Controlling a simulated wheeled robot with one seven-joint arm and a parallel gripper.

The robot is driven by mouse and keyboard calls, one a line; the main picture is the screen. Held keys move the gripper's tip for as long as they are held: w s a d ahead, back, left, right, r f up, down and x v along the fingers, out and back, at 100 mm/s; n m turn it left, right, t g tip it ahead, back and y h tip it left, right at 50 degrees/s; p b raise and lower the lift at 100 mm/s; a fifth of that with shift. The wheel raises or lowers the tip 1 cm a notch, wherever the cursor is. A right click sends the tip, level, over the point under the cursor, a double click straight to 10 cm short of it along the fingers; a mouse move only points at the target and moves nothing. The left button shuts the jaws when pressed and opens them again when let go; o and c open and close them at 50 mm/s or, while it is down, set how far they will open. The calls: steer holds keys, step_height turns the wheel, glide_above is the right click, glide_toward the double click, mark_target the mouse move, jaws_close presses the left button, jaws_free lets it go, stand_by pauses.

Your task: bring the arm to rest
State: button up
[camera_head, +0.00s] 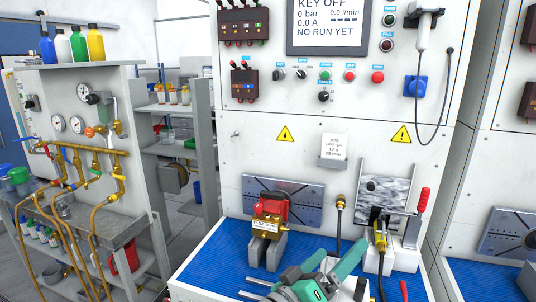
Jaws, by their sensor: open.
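My gripper (252,287) shows at the bottom middle of the view, low over the front of the blue ribbed mat (215,262). Its two grey fingers point left and stand apart, with nothing seen between them. My teal and grey arm runs from it up to the right, and its lower part is cut off by the bottom edge. A red and brass valve unit (270,211) sits upright on a grey cradle (263,250) behind the gripper, apart from it.
A white fixture (405,258) with a red-handled clamp (423,201) stands right of my arm. The test panel (300,158) rises behind; its screen (327,22) reads "KEY OFF" and "NO RUN YET". Brass pipework (100,152) is at left. The mat's left part is clear.

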steer(key=s+a+f+n+t+y, duration=0.2)
steer(key=s+a+f+n+y, duration=0.15)
steer(key=f, duration=0.45)
steer(key=s+a+f+n+t+y, duration=0.15)
steer(key=s+f+y, duration=0.25)
steer(key=f, duration=0.5)
steer(key=s+a+f+n+t+y, duration=0.1)
steer(key=s+a+f+n+y, duration=0.25)
steer(key=f, duration=0.45)
steer(key=s+a+f+m+y, duration=0.1)
steer(key=s+a+f+m, duration=0.1)
steer(key=s, duration=0.7)
steer(key=s+a+f+m+g, duration=0.1)
steer(key=s+a+f+m, duration=0.1)
steer(key=s, duration=0.7)
steer(key=s+a+f+m+g+y, duration=0.1)
steer(key=s+f+m, duration=0.3)
steer(key=s, duration=0.5)
steer(key=shift+a+f+y, duration=0.2)
steer(key=shift+a+y, duration=0.1)
steer(key=shift+a, duration=0.3)
steer(key=shift+s, duration=0.15)
